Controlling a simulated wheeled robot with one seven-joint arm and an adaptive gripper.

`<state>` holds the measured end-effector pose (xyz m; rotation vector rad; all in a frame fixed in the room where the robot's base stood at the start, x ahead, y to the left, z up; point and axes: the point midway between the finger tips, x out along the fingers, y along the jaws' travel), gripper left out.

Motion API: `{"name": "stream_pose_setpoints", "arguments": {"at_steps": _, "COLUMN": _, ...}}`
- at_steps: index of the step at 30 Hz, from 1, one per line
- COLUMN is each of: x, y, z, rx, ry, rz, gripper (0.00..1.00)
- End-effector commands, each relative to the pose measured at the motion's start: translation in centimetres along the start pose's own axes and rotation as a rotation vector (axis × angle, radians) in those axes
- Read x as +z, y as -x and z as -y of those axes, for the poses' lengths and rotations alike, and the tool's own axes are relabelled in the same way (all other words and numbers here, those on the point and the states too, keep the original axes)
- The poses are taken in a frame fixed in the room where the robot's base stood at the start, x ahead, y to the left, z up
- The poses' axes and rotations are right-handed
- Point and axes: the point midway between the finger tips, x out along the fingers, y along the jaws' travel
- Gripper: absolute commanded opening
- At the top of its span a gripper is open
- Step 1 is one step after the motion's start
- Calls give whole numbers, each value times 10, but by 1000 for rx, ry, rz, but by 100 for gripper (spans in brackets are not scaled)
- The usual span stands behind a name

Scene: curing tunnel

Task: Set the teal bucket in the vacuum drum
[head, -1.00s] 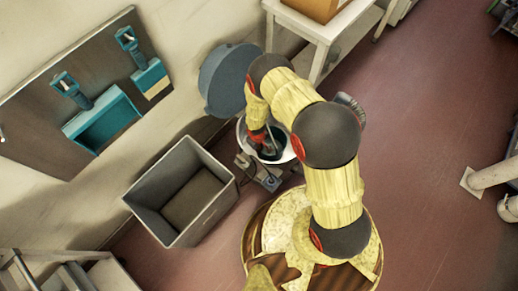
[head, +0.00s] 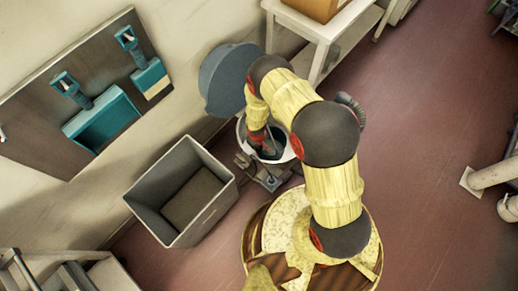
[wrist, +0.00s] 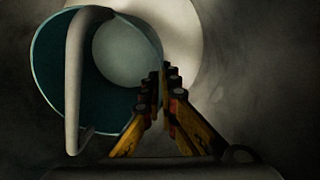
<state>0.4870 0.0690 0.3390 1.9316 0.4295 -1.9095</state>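The teal bucket (wrist: 58,75) has a pale handle (wrist: 74,85) and fills the left of the wrist view, seen from above into its inside. My gripper (wrist: 163,80) is at the bucket's right rim, one finger on the inner side and one on the outer, closed on the rim. In the head view, my gripper (head: 262,143) reaches down into the mouth of the vacuum drum (head: 291,152). The drum is pale and round, with its grey-blue lid (head: 224,80) swung open behind. The bucket shows there only as a dark patch inside the drum mouth, partly hidden by my wrist. Whether its base touches the drum floor is hidden.
A grey open bin (head: 160,225) stands left of the drum. A wall board (head: 60,130) holds teal scoops and a brush. A white table (head: 300,30) with a cardboard box (head: 318,8) is behind.

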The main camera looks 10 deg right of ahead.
Motion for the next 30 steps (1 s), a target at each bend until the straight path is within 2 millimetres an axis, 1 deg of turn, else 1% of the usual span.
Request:
{"name": "stream_pose_setpoints", "arguments": {"at_steps": 15, "x": 0, "y": -6, "z": 0, "rx": 0, "ry": 0, "rz": 0, "gripper": 0}}
{"name": "stream_pose_setpoints", "arguments": {"at_steps": 22, "x": 0, "y": -5, "z": 0, "rx": 0, "ry": 0, "rz": 0, "gripper": 0}}
{"name": "stream_pose_setpoints", "arguments": {"at_steps": 30, "x": 0, "y": -5, "z": 0, "rx": 0, "ry": 0, "rz": 0, "gripper": 16}}
